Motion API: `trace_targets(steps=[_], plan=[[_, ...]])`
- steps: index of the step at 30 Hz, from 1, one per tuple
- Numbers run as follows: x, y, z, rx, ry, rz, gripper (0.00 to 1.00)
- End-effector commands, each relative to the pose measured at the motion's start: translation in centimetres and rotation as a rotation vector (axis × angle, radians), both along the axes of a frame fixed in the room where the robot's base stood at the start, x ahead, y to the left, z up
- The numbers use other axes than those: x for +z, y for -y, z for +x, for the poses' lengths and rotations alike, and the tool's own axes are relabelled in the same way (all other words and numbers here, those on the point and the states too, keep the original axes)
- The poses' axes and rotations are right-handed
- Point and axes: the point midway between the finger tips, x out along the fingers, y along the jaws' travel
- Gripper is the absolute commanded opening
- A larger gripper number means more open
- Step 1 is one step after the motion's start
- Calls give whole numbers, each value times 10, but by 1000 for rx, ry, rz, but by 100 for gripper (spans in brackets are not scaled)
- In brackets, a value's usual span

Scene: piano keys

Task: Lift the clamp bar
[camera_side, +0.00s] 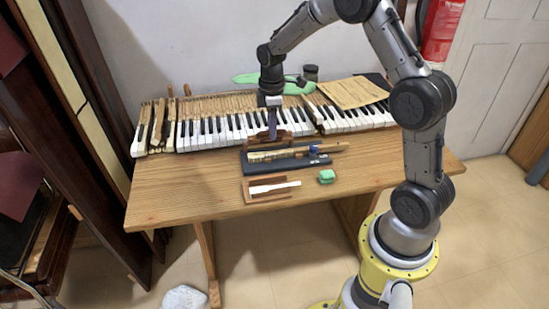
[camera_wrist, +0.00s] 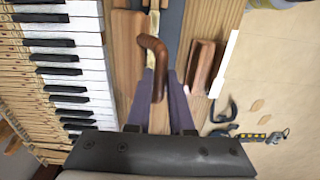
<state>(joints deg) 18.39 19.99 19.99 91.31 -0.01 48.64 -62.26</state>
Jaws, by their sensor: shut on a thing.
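My gripper (camera_side: 273,134) points down behind the dark grey fixture (camera_side: 318,162) on the wooden table. In the wrist view my gripper (camera_wrist: 162,82) has its purple-grey fingers on either side of a brown bent bar (camera_wrist: 153,46), apparently the clamp bar, and is shut on it. The bar's hooked end rises between the fingertips. In the side view, brown wood shows at the fingertips, and I cannot tell whether it is clear of the fixture.
The keyboard (camera_side: 220,131) runs along the back of the table (camera_side: 180,203). In front, a wooden tray (camera_side: 254,197) holds a white key part (camera_side: 273,187), and a green block (camera_side: 326,176) lies to its right. The table's front left is clear.

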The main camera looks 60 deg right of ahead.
Motion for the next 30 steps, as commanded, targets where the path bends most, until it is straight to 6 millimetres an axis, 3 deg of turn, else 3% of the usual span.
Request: trace_targets(steps=[30], plan=[[14, 17, 16, 0, 1, -1, 0]])
